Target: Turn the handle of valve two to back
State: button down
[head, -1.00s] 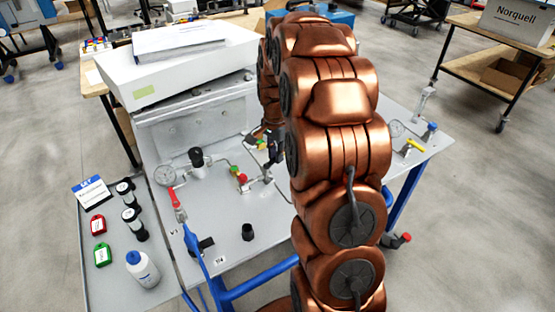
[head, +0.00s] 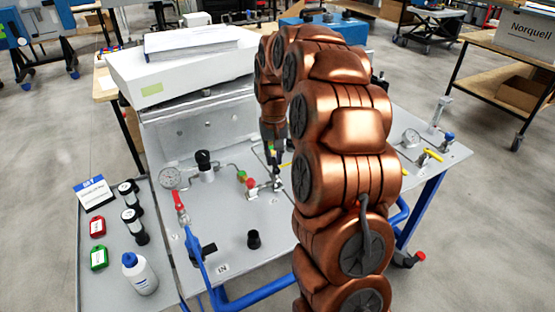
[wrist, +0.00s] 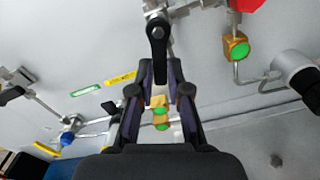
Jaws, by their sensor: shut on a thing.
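In the wrist view, a black lever handle (wrist: 158,42) runs from its round pivot down between the fingers of my gripper (wrist: 159,75). Metal fittings show beyond the pivot. In the head view, my gripper (head: 273,156) is low over the middle of the panel, largely covered by my arm. The valve fittings (head: 263,187) show just below it. No readable label tells me which valve this is.
A red-handled valve (head: 180,205) and gauge (head: 170,178) stand on the left of the panel. A black knob (head: 253,239) is in front. A yellow lever (head: 432,155) is at the right. In the wrist view, a green-faced fitting (wrist: 236,47) and pipes lie close on the right.

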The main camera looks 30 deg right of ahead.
jog(key=shift+w+a+n+b, duration=0.1)
jog(key=shift+a+n+b, duration=0.2)
jog(key=shift+n, duration=0.65)
jog(key=shift+w+a+n+b, duration=0.1)
jog(key=shift+a+n, duration=0.25)
jog(key=shift+n, duration=0.6)
jog(key=c, duration=1.1)
grip_release()
jog(key=shift+r, duration=5.95)
